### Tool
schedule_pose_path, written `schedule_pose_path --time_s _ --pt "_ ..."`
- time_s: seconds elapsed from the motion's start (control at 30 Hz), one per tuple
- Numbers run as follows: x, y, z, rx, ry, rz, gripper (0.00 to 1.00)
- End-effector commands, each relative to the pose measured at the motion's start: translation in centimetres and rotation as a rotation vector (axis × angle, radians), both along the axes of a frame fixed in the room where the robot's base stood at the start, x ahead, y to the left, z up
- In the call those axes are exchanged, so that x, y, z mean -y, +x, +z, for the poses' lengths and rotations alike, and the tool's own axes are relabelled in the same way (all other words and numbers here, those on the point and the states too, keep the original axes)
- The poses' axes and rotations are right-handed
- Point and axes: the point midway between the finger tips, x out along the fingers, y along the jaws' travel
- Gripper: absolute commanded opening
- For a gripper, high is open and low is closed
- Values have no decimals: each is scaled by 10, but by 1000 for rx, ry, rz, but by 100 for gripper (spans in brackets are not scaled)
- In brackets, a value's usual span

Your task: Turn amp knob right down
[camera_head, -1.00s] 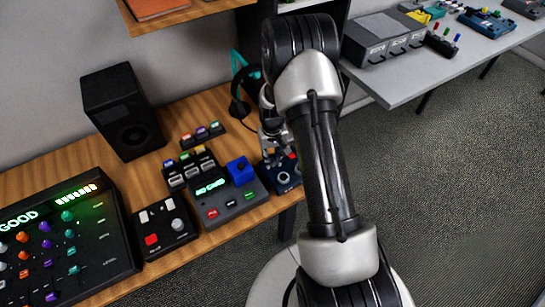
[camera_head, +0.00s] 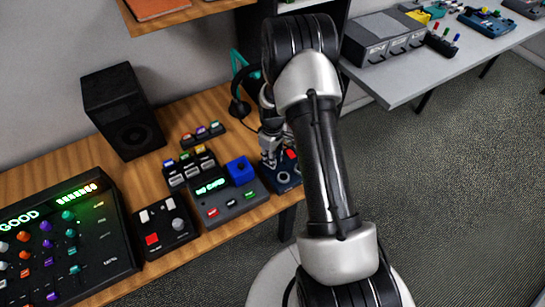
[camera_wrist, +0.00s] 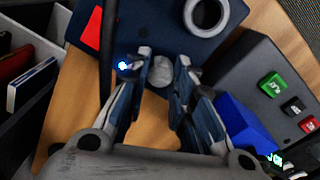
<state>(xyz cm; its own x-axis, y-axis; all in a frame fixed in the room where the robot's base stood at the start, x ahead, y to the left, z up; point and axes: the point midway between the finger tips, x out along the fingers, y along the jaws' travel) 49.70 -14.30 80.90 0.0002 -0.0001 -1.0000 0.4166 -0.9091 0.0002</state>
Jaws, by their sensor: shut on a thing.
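The amp is a small dark blue box (camera_head: 286,184) at the right end of the wooden desk, partly hidden by my arm. In the wrist view the amp (camera_wrist: 150,18) fills the top, with a red switch (camera_wrist: 92,28), a pale ring-shaped socket (camera_wrist: 207,14) and a lit blue light (camera_wrist: 123,66). A round grey knob (camera_wrist: 161,72) sits between my fingertips. My gripper (camera_wrist: 164,66) is shut on this knob, one finger on each side. In the head view my gripper (camera_head: 270,158) is at the amp's left side; its fingertips are hard to make out.
Left of the amp is a dark box with a blue block (camera_head: 240,170) and coloured buttons, close to my gripper. A small control box (camera_head: 165,227), a mixer (camera_head: 105,235) and a speaker (camera_head: 122,112) stand further left. Headphones (camera_head: 240,100) hang on a stand behind.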

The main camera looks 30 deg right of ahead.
Motion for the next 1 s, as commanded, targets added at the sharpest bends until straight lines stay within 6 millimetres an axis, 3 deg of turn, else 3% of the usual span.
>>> schedule_pose_path --time_s 0.47,0.5,0.8,1.0 --pt "0 0 0 0 0 14 0" --pt "0 0 0 0 0 14 24" --pt "0 0 0 0 0 13 44" --pt "0 0 0 0 0 12 44"
